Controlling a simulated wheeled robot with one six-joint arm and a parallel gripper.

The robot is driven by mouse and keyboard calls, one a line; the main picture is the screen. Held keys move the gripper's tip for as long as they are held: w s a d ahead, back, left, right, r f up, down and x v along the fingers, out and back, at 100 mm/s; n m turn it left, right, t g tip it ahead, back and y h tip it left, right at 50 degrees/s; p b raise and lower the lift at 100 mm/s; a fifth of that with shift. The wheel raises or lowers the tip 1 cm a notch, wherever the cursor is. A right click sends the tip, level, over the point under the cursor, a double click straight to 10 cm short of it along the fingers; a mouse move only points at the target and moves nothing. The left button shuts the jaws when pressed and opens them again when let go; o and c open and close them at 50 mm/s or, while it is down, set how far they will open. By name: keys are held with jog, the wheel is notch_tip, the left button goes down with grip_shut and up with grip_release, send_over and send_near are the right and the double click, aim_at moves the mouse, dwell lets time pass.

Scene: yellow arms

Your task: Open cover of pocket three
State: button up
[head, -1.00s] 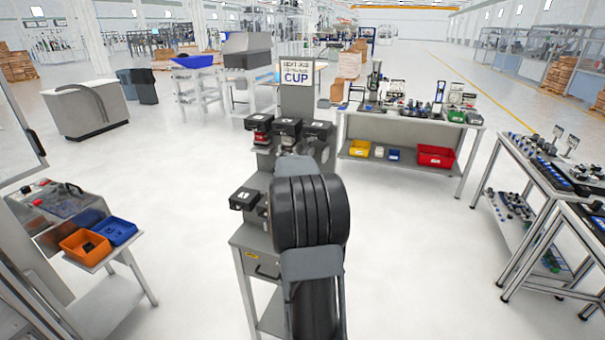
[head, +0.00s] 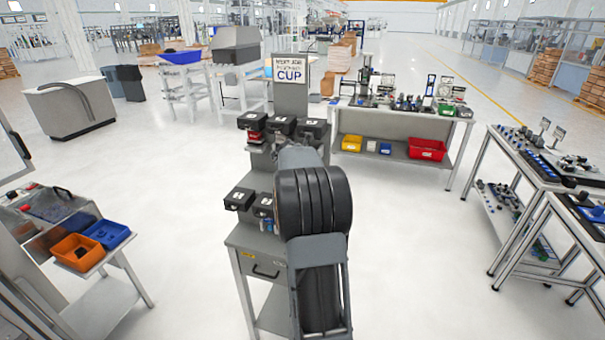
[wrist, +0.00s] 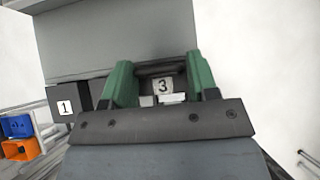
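The cover of pocket three (wrist: 160,70) is a dark lid with a white "3" label in the wrist view. My gripper (wrist: 158,62) has green fingers on both sides of this cover, spread apart; whether they touch its sides is unclear. A dark cover labelled "1" (wrist: 65,92) shows to the left. In the head view, my arm hides the gripper. Black covers stand in an upper row on the grey rack, including a left one (head: 251,120), a middle one (head: 281,125) and a right one (head: 312,128). A lower cover (head: 239,198) sits in front.
The grey stand (head: 259,240) has a drawer in front. A sign reading "CUP" (head: 291,76) rises behind. A side table with an orange bin (head: 76,252) and blue bin (head: 107,234) is at left. Workbenches stand at right and behind. The white floor between is open.

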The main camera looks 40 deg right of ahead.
jog(key=shift+o, duration=0.7)
jog(key=shift+s+f, duration=0.25)
jog(key=shift+f, duration=0.1)
jog(key=shift+a, duration=0.1)
jog(key=b+v, duration=0.2)
jog(key=v, duration=1.2)
jog(key=shift+w+r, duration=0.15)
jog(key=shift+r, duration=0.15)
jog(key=shift+d, duration=0.25)
